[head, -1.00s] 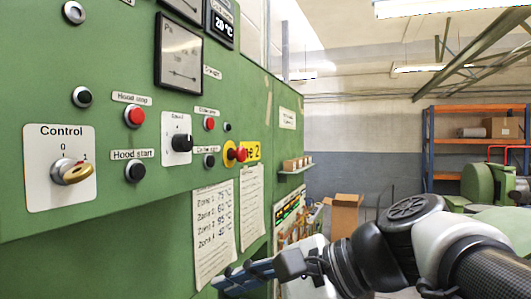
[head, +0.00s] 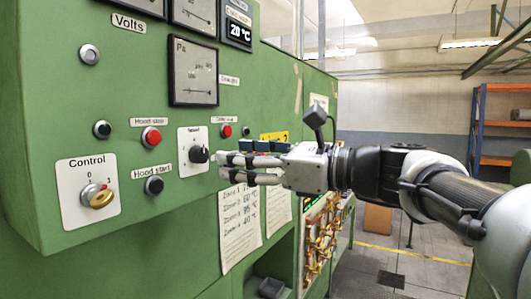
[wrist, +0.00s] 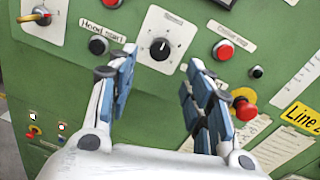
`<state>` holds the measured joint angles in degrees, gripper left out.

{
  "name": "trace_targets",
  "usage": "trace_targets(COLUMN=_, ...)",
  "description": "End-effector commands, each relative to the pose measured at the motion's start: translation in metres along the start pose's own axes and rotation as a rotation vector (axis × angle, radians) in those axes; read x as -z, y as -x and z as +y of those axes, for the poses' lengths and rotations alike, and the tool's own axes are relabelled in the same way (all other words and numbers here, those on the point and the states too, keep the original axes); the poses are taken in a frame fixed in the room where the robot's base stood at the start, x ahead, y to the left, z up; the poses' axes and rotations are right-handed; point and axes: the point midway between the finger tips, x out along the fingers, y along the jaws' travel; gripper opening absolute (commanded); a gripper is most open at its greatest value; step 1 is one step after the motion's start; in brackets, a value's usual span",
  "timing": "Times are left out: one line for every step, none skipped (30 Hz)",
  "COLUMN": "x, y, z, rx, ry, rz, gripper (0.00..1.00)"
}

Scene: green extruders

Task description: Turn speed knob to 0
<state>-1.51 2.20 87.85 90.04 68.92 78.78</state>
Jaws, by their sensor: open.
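The speed knob (head: 199,155) is a black dial on a white plate on the green panel. In the wrist view the speed knob (wrist: 160,49) shows face-on, with a white pointer line and a ring of marks too small to read. My gripper (head: 232,167) is in front of the panel, just right of and below the knob in the head view. In the wrist view my gripper (wrist: 157,75) has its blue-padded fingers spread wide, with the knob beyond the gap between the tips. The fingers appear apart from the knob, and nothing is between them.
Close by are the red hood stop button (head: 151,137), the black hood start button (head: 154,186) and another red button (wrist: 223,50). A red emergency knob (wrist: 243,106) lies near the right finger. The brass control switch (head: 100,197) is farther left.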

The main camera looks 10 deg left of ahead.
Motion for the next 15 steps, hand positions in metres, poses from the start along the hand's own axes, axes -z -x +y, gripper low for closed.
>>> trace_targets(x=-0.001, y=-0.012, z=0.002, rx=-0.006, ry=-0.001, rz=-0.001, gripper=0.46)
trace_targets(x=-0.001, y=-0.018, z=0.002, rx=-0.006, ry=-0.001, rz=-0.001, gripper=0.46)
trace_targets(x=-0.001, y=-0.026, z=0.001, rx=-0.005, ry=-0.001, rz=-0.001, gripper=0.46)
trace_targets(x=-0.001, y=-0.032, z=0.001, rx=-0.005, ry=-0.001, rz=-0.001, gripper=0.46)
trace_targets(x=-0.001, y=-0.037, z=0.001, rx=-0.004, ry=-0.001, rz=-0.001, gripper=0.46)
trace_targets(x=-0.001, y=-0.043, z=0.001, rx=-0.004, ry=-0.001, rz=0.0, gripper=0.46)
trace_targets(x=-0.001, y=-0.048, z=0.001, rx=-0.003, ry=-0.001, rz=0.0, gripper=0.46)
trace_targets(x=-0.001, y=-0.051, z=0.001, rx=-0.003, ry=-0.001, rz=0.0, gripper=0.46)
trace_targets(x=-0.001, y=-0.056, z=0.001, rx=-0.003, ry=-0.001, rz=0.0, gripper=0.46)
trace_targets(x=-0.001, y=-0.059, z=0.0, rx=-0.002, ry=0.0, rz=-0.001, gripper=0.46)
trace_targets(x=-0.001, y=-0.061, z=0.0, rx=-0.001, ry=0.0, rz=-0.001, gripper=0.46)
trace_targets(x=-0.001, y=-0.064, z=0.001, rx=-0.001, ry=0.0, rz=0.0, gripper=0.46)
trace_targets(x=-0.001, y=-0.065, z=0.001, rx=-0.001, ry=0.0, rz=0.0, gripper=0.46)
trace_targets(x=-0.001, y=-0.066, z=0.0, rx=-0.001, ry=0.0, rz=0.0, gripper=0.46)
trace_targets(x=0.0, y=-0.067, z=0.0, rx=0.0, ry=0.0, rz=0.0, gripper=0.46)
